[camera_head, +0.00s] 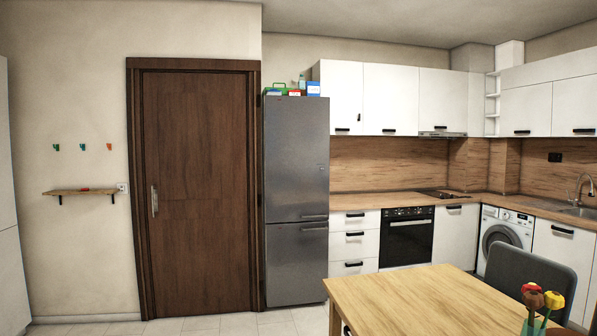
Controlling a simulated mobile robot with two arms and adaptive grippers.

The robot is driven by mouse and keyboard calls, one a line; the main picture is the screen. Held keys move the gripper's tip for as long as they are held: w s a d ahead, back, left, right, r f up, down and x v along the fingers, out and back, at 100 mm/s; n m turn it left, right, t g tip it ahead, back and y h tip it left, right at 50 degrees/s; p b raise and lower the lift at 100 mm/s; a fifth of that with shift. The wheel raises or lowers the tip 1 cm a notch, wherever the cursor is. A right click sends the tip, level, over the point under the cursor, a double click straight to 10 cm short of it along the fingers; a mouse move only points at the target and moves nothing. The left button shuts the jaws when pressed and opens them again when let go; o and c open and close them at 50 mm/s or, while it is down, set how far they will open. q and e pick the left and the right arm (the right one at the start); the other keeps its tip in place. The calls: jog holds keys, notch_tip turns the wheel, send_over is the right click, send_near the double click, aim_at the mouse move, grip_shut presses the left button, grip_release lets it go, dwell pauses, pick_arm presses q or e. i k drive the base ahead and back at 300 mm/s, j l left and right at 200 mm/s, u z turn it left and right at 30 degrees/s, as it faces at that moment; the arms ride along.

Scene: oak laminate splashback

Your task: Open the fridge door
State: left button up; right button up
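The fridge (296,160) is a tall grey unit with a larger upper door and a smaller lower door (297,262). It stands between the brown wooden door and the white kitchen cabinets. Both fridge doors look shut. Dark horizontal handles show at the right side near the seam, one at the bottom of the upper door (314,217) and one at the top of the lower door (314,228). Neither of my grippers is in view.
A wooden table (415,300) fills the lower right front, with a grey chair (530,275) and flowers (540,300) by it. Tiled floor (240,325) is clear before the fridge and brown door (198,190). Boxes and a bottle sit on the fridge top.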

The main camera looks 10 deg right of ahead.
aim_at(297, 129)
jog(key=i+j+u, duration=0.1)
jog(key=i+j, duration=0.15)
jog(key=i, duration=0.15)
jog(key=i+j+u, duration=0.1)
jog(key=i+j, duration=0.15)
jog(key=i, duration=0.15)
jog(key=i+z, duration=0.1)
jog(key=i, duration=0.8)
jog(key=i+j+z, duration=0.1)
jog(key=i, duration=0.8)
jog(key=i+z, duration=0.15)
jog(key=i, duration=0.7)
jog(key=i+j+z, duration=0.2)
jog(key=i, duration=0.65)
